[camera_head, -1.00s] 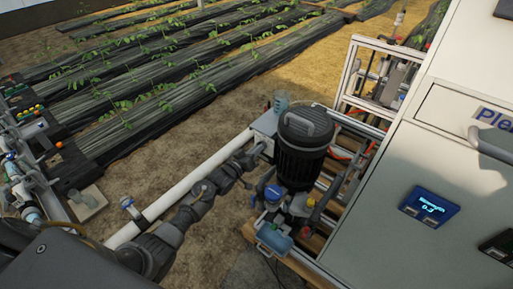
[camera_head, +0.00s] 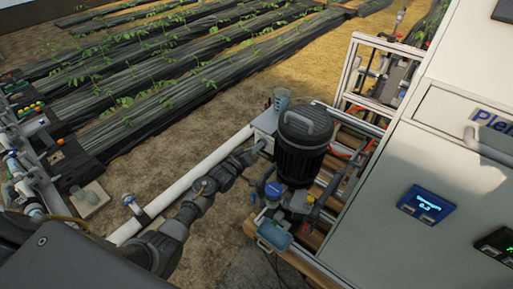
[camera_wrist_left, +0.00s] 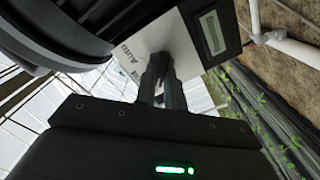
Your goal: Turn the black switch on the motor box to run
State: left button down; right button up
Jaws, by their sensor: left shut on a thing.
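The motor box (camera_head: 266,122) is a pale box beside the black ribbed motor (camera_head: 303,135). In the left wrist view the box's pale face (camera_wrist_left: 142,42) fills the top middle, with partly cut-off lettering. The black switch (camera_wrist_left: 178,48) shows there as a dark shape on that face, partly hidden by my fingers. My left gripper (camera_head: 261,147) reaches the box's near side from the lower left. In the left wrist view its fingers (camera_wrist_left: 162,78) are shut on the switch. The switch's exact angle cannot be told. My right gripper is not in view.
A white pipe (camera_head: 190,183) runs behind my left arm. A blue-capped pump (camera_head: 275,192) sits below the motor on a wooden base. A grey cabinet (camera_head: 450,150) with a small blue display (camera_head: 426,206) stands at right. A translucent cup (camera_head: 281,98) is by the box.

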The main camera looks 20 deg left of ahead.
pick_arm(q)
jog(key=c, duration=1.5)
grip_release()
jog(key=shift+s, duration=0.1)
jog(key=v, duration=1)
jog(key=shift+s+a+p, duration=0.1)
jog(key=shift+s+p, duration=0.15)
jog(key=shift+p, duration=0.05)
